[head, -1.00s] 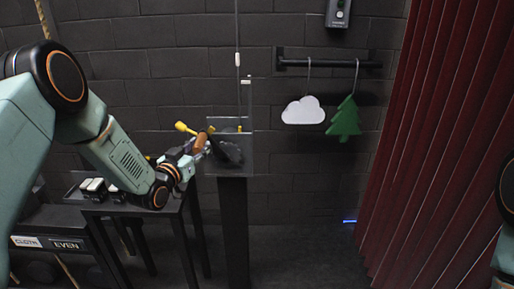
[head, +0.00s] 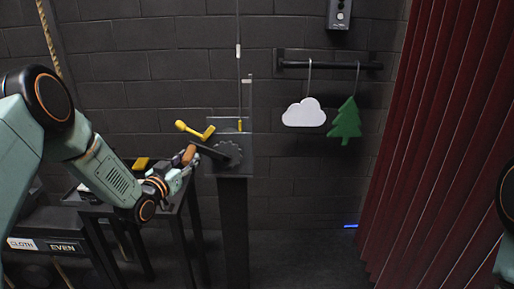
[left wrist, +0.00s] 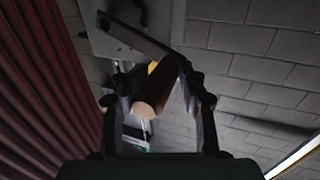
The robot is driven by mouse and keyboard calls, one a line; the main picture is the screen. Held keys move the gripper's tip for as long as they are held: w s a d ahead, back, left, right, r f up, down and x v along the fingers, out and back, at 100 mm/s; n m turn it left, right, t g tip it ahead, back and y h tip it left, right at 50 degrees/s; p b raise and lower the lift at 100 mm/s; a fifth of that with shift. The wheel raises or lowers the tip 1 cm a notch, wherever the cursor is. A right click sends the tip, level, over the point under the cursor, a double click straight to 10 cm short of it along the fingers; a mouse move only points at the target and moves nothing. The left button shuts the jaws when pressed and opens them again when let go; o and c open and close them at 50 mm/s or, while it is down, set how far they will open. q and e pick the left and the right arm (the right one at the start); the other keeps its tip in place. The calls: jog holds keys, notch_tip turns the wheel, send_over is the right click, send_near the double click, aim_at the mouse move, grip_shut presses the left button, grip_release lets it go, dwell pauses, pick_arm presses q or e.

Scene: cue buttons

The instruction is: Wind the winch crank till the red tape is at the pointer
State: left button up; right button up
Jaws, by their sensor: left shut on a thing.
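The winch (head: 228,153) is a grey plate with a dark toothed wheel on a black post in the head view. Its black crank arm (head: 208,149) points left and slightly up to a brown-orange handle (head: 189,155). My left gripper (head: 184,164) is shut on this handle. The left wrist view shows the handle (left wrist: 155,92) between the fingers of the left gripper (left wrist: 160,95), with the crank arm (left wrist: 135,35) beyond. A thin line (head: 237,75) rises above the winch with a white band (head: 238,51). I cannot make out red tape. My right gripper is not in view.
A dark table (head: 92,207) stands to the left.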

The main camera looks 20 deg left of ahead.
pick_arm(q)
notch_tip(320, 180, down, 6)
jog(key=b, duration=0.4)
jog(key=shift+a+r, duration=0.15)
jog(key=shift+r, duration=0.05)
jog(key=shift+w, duration=0.1)
jog(key=shift+o, duration=0.2)
jog(key=f+b, duration=0.1)
jog(key=d+f+b, duration=0.1)
jog(key=b, duration=0.1)
jog(key=f+b, duration=0.1)
jog(key=f, duration=0.1)
jog(key=shift+w+d+f, duration=0.1)
jog(key=shift+w+d, duration=0.2)
jog(key=shift+d, duration=0.05)
jog(key=shift+w+d, duration=0.15)
jog(key=shift+d, duration=0.1)
jog(key=shift+d+f+b, duration=0.1)
jog(key=shift+b, duration=0.35)
jog(key=d+f+b, duration=0.1)
jog(key=d+b, duration=0.1)
jog(key=w+d+f+b, duration=0.1)
jog(key=d+f, duration=0.1)
jog(key=shift+f+b, duration=0.15)
jog(key=shift+b, duration=0.25)
